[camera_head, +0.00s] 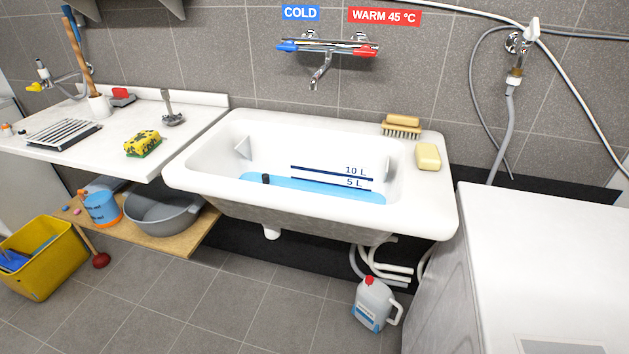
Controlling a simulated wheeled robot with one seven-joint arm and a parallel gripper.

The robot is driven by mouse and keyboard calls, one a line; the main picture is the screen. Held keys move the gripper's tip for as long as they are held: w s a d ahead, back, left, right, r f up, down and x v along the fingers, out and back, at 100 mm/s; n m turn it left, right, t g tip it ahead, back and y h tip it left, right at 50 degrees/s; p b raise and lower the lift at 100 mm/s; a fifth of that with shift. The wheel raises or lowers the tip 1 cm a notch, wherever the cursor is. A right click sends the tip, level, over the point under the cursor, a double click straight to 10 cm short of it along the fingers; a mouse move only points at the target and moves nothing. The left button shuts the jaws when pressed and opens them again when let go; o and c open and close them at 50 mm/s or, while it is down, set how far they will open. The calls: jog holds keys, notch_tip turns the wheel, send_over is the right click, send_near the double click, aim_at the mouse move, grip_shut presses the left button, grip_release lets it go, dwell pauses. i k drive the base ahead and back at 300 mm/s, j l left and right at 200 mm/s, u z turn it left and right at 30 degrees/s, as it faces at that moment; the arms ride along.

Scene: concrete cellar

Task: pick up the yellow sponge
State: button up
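The yellow sponge (142,142) lies on the white counter (150,107) to the left of the sink. It is yellow on top with dark spots and has a green layer underneath. It sits close to the counter's front edge and nothing covers it. A plain pale yellow block (428,157), which looks like soap, lies on the sink's right rim. My gripper and arm do not show in this view.
The white sink (426,201) holds shallow blue water. A brush (402,127) sits on its back rim. A yellow bucket (46,262) and a jug (371,306) stand on the floor.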

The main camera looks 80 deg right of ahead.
aim_at(140, 145)
jog(key=z, duration=2.35)
jog(key=u, duration=0.65)
jog(key=i+j+u, duration=0.1)
jog(key=i+u, duration=0.25)
jog(key=u, duration=0.15)
jog(key=i+u, duration=0.45)
jog(key=k+l, duration=0.05)
